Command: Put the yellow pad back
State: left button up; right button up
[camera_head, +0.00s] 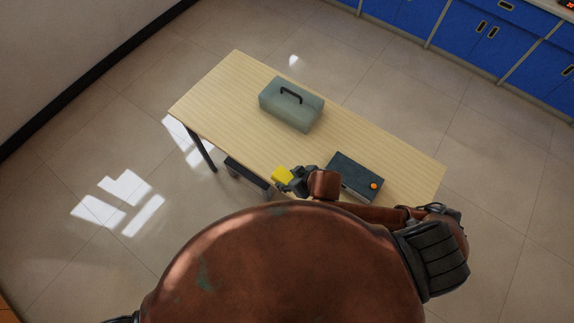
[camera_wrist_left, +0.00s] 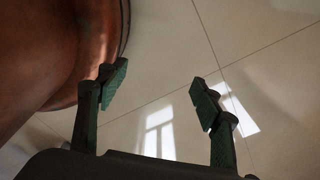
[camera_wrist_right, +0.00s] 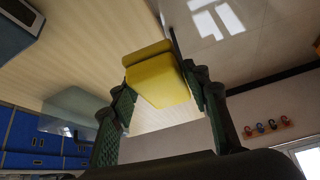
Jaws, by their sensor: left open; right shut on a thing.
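The yellow pad (camera_head: 282,175) is held in my right gripper (camera_head: 288,181) near the front edge of the wooden table. In the right wrist view the yellow pad (camera_wrist_right: 158,78) sits between the two green-padded fingers of the right gripper (camera_wrist_right: 160,100), touching both. Whether the pad touches the table, I cannot tell. My left gripper (camera_wrist_left: 157,95) is open and empty, over the tiled floor beside my body.
A wooden table (camera_head: 225,85) carries a grey-green box with a black handle (camera_head: 293,103) and a dark flat device with an orange knob (camera_head: 352,176). Blue cabinets (camera_head: 470,35) stand far back right. The table's left end is bare.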

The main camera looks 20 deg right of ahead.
jog(key=w+d+f, duration=0.2)
jog(key=w+f, duration=0.1)
jog(key=w, duration=0.3)
jog(key=shift+b, duration=0.4)
jog(key=w+f, duration=0.1)
jog(key=f, duration=0.1)
jog(key=w+d+f, duration=0.1)
jog(key=w+f, duration=0.1)
jog(key=shift+b, duration=0.4)
jog(key=shift+w+d+f, duration=0.1)
jog(key=shift+w+f, duration=0.35)
jog(key=shift+f, duration=0.15)
pick_arm(q)
jog(key=shift+w+d+f+b, duration=0.1)
jog(key=shift+w+f+b, duration=0.15)
jog(key=shift+f, duration=0.4)
jog(key=shift+w+d+f+b, duration=0.1)
jog(key=shift+f+b, duration=0.1)
jog(key=shift+f, duration=0.45)
pick_arm(e)
jog(key=shift+w+f, duration=0.1)
jog(key=shift+f, duration=1.55)
jog(key=shift+f, duration=0.1)
jog(key=o, duration=1.3)
